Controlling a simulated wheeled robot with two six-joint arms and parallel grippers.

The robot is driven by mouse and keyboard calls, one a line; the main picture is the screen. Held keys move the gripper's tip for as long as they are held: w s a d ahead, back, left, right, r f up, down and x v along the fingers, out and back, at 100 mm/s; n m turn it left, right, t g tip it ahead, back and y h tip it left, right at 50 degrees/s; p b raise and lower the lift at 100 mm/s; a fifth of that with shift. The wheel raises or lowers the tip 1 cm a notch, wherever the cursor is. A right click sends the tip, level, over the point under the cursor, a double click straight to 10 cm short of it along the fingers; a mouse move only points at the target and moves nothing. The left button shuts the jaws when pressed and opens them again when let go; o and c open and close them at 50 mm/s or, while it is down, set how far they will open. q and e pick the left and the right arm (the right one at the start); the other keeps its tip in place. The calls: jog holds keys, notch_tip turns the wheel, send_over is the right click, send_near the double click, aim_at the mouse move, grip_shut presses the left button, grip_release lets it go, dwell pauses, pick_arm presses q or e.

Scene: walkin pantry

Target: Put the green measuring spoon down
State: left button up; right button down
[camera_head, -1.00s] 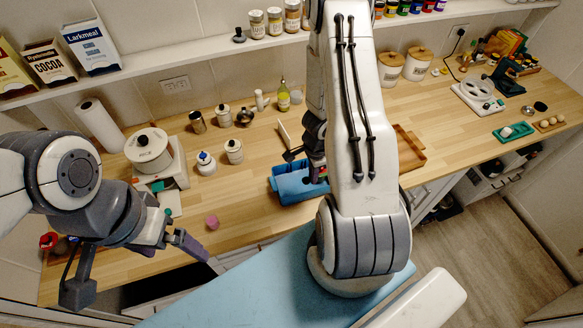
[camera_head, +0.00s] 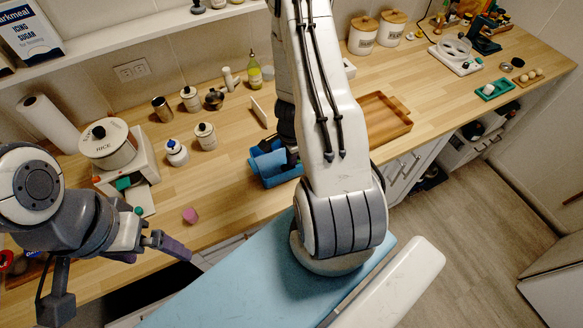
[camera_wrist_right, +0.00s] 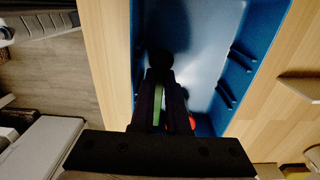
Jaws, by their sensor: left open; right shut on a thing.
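My right gripper (camera_wrist_right: 162,85) is shut on the green measuring spoon (camera_wrist_right: 158,104); only a green strip shows between the dark fingers in the right wrist view. The fingers are over a blue bin (camera_wrist_right: 215,45); I cannot tell whether the spoon touches it. In the head view the right gripper (camera_head: 287,150) is at the blue bin (camera_head: 272,181), partly hidden by my arm, and the spoon cannot be made out. My left gripper (camera_head: 115,277) is open and empty near the counter's front left edge.
A pink block (camera_head: 190,215) lies on the counter left of the bin. Canisters (camera_head: 205,137) and a rice pot on a scale (camera_head: 108,145) stand left. A red thing (camera_wrist_right: 192,122) shows beside the fingers.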

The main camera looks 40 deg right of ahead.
pick_arm(q)
jog(key=shift+f, duration=0.75)
pick_arm(e)
jog(key=shift+f, duration=0.75)
pick_arm(q)
jog(key=shift+b, duration=0.3)
pick_arm(e)
jog(key=shift+f, duration=0.25)
jog(key=c, duration=1.2)
grip_release()
jog(key=shift+r, duration=0.1)
pick_arm(q)
jog(key=shift+f, duration=0.15)
